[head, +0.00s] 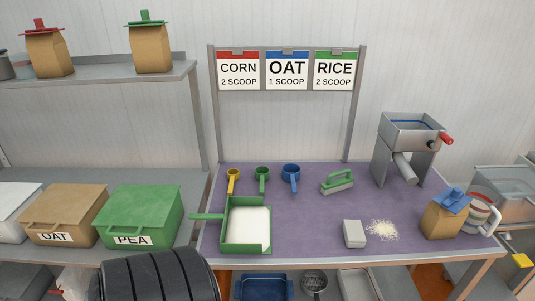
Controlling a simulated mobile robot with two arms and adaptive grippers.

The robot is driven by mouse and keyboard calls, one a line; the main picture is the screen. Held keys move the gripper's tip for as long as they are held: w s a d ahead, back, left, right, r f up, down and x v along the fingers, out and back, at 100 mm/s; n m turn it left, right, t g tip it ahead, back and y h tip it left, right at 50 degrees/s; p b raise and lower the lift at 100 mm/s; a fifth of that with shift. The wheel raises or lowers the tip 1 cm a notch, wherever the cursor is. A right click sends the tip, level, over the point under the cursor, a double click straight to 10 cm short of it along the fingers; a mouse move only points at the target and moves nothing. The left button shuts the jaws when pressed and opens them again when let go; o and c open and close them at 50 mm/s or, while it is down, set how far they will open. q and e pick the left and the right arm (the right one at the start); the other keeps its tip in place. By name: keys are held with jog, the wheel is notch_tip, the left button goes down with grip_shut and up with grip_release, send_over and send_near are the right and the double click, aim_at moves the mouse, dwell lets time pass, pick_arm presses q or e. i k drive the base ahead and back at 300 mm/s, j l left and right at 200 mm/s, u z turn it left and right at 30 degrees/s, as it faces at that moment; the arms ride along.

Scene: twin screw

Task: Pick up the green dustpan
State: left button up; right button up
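The green dustpan (230,240) lies on the purple mat at the left front part of the table. Its green walls surround a pale, whitish interior, and I cannot tell if that is a filling or the pan's floor. Its handle points left, past the table's left edge toward the green PEA box. Neither of my grippers is in view.
Behind the dustpan lie yellow (233,176), green (262,175) and blue (291,173) scoops. A green-handled brush (337,182), a grey block (354,234), spilled grains (382,229) and a paper bag (442,219) are to the right. The green PEA box (140,213) stands left.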

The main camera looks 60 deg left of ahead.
aim_at(246, 228)
jog(key=k+l+u, duration=0.1)
jog(key=u, duration=1.85)
jog(key=k+j, duration=0.05)
jog(key=j, duration=0.05)
